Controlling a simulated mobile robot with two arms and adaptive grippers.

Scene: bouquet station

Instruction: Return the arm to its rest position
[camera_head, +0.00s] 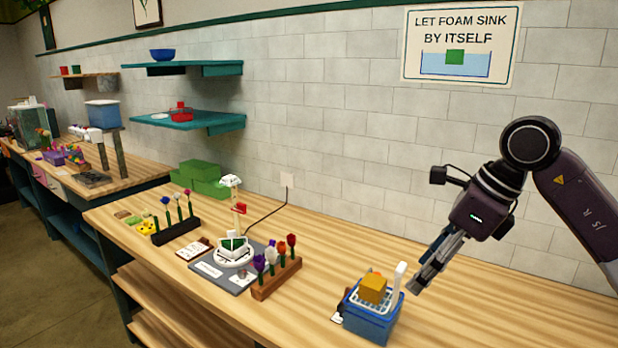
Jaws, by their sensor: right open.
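My right arm (495,190) comes in from the right, and its right gripper (418,287) points down and to the left above the table. The gripper is open and nothing shows between its fingers. It is just right of a blue tub (371,318) with a white rack on top. An orange-yellow block (374,288) sits on the rack, and a white upright handle (399,277) stands at the tub's right side. I cannot tell whether the fingertips touch the handle. My left gripper is not in view.
A wooden holder of flowers (276,281), a grey board (245,280) with a white round stand (233,255), and a dark holder of flowers (176,231) stand on the wooden table (490,318). Green blocks (201,174) sit at the wall. The table's right part is clear.

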